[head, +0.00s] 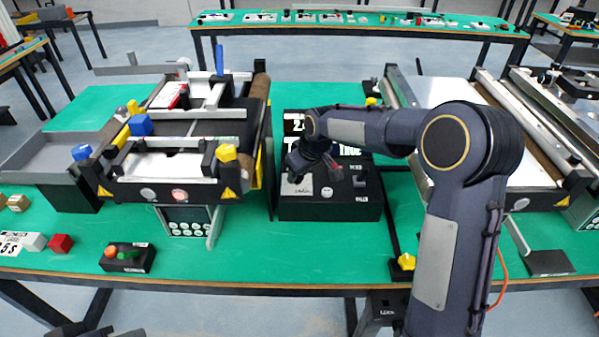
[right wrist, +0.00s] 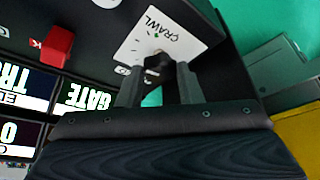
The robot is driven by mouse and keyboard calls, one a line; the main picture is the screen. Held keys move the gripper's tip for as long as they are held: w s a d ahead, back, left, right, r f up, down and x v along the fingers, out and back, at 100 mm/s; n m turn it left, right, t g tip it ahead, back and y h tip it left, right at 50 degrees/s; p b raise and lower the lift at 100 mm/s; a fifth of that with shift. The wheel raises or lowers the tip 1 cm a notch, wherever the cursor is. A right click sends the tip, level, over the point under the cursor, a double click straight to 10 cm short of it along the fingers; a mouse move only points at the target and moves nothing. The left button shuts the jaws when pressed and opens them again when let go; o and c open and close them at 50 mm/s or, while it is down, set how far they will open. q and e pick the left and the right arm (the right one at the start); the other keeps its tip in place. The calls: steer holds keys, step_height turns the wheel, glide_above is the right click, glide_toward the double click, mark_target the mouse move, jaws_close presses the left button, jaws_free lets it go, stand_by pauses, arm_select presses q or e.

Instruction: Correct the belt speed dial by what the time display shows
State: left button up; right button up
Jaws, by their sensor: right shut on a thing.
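The speed dial's white plate (right wrist: 185,22) reads "CRAWL" in the right wrist view. Its small dark knob (right wrist: 156,60) sits between my right fingertips (right wrist: 158,72). In the head view my right gripper (head: 298,176) reaches down onto the left part of the black control box (head: 330,208) and is shut on the dial knob, hiding it. Behind it stand the display panels (head: 294,124); a "2" and "TRUE" show, the rest is covered by my arm. In the right wrist view, panels (right wrist: 85,97) show "GATE" and "TR", cut off.
A red switch (right wrist: 52,44) is near the dial plate. A mini conveyor (head: 190,130) stands left of the box, another (head: 440,92) right, behind my arm.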

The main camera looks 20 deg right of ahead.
steer(key=o, duration=1)
steer(key=shift+c, duration=0.2)
steer(key=v, duration=0.7)
steer(key=shift+s+r, duration=0.15)
steer(key=shift+r, duration=0.2)
steer(key=shift+d, duration=0.1)
steer(key=s+d+r+m+y, duration=0.1)
steer(key=s+d+r+m, duration=0.1)
steer(key=s, duration=0.6)
steer(key=s+d+r+m, duration=0.1)
steer(key=s+d+r, duration=0.15)
steer(key=s, duration=0.55)
steer(key=s+a+f+m, duration=0.1)
steer(key=s+f+m, duration=0.1)
steer(key=s, duration=0.6)
steer(key=s+a+f+m+t, duration=0.1)
steer(key=s+f, duration=0.3)
steer(key=s, duration=0.5)
steer(key=shift+m+t+y, duration=0.3)
steer(key=shift+m+y, duration=0.1)
steer(key=shift+m, duration=0.2)
